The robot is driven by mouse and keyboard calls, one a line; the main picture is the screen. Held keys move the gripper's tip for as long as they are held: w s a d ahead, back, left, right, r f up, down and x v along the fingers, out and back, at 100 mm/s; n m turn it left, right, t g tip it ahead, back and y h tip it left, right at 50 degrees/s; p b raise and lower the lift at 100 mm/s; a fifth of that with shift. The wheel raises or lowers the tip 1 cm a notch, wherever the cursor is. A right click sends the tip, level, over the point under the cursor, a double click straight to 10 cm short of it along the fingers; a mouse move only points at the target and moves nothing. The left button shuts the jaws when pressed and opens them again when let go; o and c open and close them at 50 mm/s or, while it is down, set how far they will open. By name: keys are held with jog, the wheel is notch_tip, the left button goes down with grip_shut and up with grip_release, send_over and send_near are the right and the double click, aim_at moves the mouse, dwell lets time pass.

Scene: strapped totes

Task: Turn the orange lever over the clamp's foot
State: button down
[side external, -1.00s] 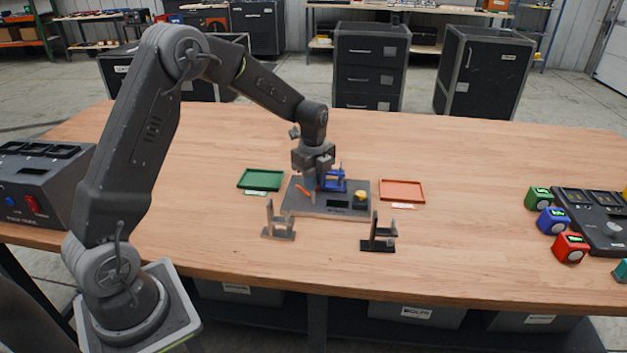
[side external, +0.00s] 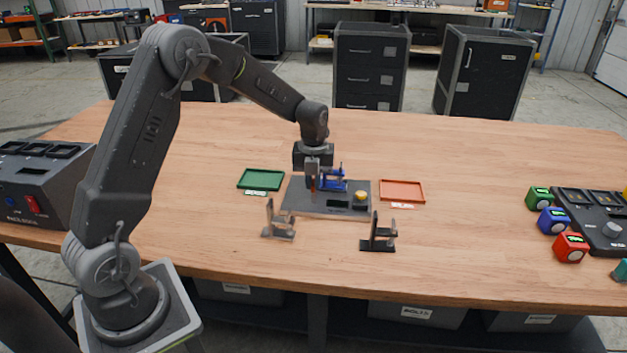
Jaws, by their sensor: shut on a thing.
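The blue clamp (side external: 333,183) stands on a dark grey base plate (side external: 298,200) in the middle of the table. My gripper (side external: 313,186) points down at the left side of the clamp, low over the plate. It is shut on the orange lever (side external: 313,183), of which only a thin strip shows between and below the jaws. The lever's pivot and the clamp's foot are too small and too covered by the jaws to make out.
A yellow knob (side external: 361,195) sits on the plate's right part. A green tray (side external: 260,180) lies to the left, an orange tray (side external: 402,191) to the right. Two small upright stands, one grey (side external: 278,222) and one black (side external: 378,235), are in front.

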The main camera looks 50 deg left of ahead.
jog(key=shift+m, duration=0.4)
jog(key=c, duration=1.2)
grip_release()
notch_tip(320, 180, up, 14)
